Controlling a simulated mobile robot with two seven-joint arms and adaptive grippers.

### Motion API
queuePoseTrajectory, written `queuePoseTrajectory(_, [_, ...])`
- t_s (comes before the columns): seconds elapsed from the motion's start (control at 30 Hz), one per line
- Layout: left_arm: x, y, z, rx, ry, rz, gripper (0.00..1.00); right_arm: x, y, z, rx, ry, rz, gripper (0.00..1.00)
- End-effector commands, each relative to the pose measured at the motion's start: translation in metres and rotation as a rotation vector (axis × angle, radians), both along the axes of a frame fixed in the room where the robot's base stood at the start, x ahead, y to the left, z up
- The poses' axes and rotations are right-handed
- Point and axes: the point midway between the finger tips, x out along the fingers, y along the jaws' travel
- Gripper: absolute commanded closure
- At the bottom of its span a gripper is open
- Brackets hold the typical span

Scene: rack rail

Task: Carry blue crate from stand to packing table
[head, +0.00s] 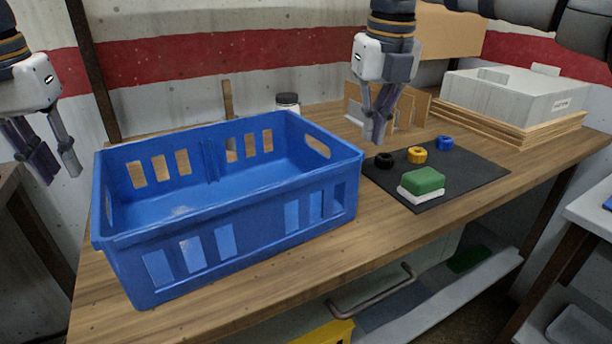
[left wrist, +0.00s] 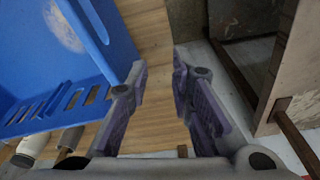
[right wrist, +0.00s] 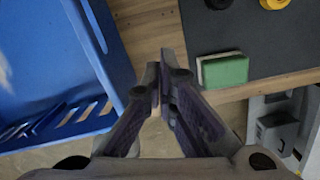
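The blue crate (head: 290,215) is empty and sits upright on a wooden table (head: 385,225), filling its left part. Slots run along its sides, and a handle opening shows in its right end wall. My left gripper (head: 45,165) is open and empty, left of the crate and apart from it. The crate also shows in the left wrist view (left wrist: 60,40). My right gripper (head: 377,135) is shut with nothing seen in it, above the table just past the crate's right end. In the right wrist view the crate (right wrist: 60,40) is to its left.
A black mat (head: 465,180) holds a green-and-white block (head: 423,182) and several small rings right of the crate. A white box (head: 515,95) lies on boards at the back right. A dark-lidded jar (head: 288,103) stands behind the crate. A white surface (head: 595,205) is at the far right.

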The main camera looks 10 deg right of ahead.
Motion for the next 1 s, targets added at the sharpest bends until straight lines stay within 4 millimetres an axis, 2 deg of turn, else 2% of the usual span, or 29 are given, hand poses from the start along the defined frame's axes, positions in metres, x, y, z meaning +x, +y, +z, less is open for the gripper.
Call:
queuePoseTrajectory(0.03, [0.0,0.0,0.0,0.001,0.0,0.001,0.8,0.0,0.0,0.0,-0.001,0.0,-0.001,0.93])
queuePoseTrajectory(0.1, [0.0,0.001,0.0,0.001,0.0,0.001,0.8,0.0,-0.001,0.0,-0.001,0.0,-0.002,0.8])
queuePoseTrajectory(0.63, [0.0,0.001,0.004,0.003,-0.002,0.002,0.8,0.0,-0.001,0.0,-0.003,0.001,-0.003,0.8])
queuePoseTrajectory(0.77, [-0.003,0.001,0.03,0.004,-0.006,0.003,0.8,0.0,-0.001,0.0,-0.003,0.001,-0.003,0.8])
queuePoseTrajectory(1.0, [-0.013,0.001,0.096,0.004,-0.005,0.003,0.8,0.0,-0.001,0.0,-0.003,0.001,-0.003,0.8])
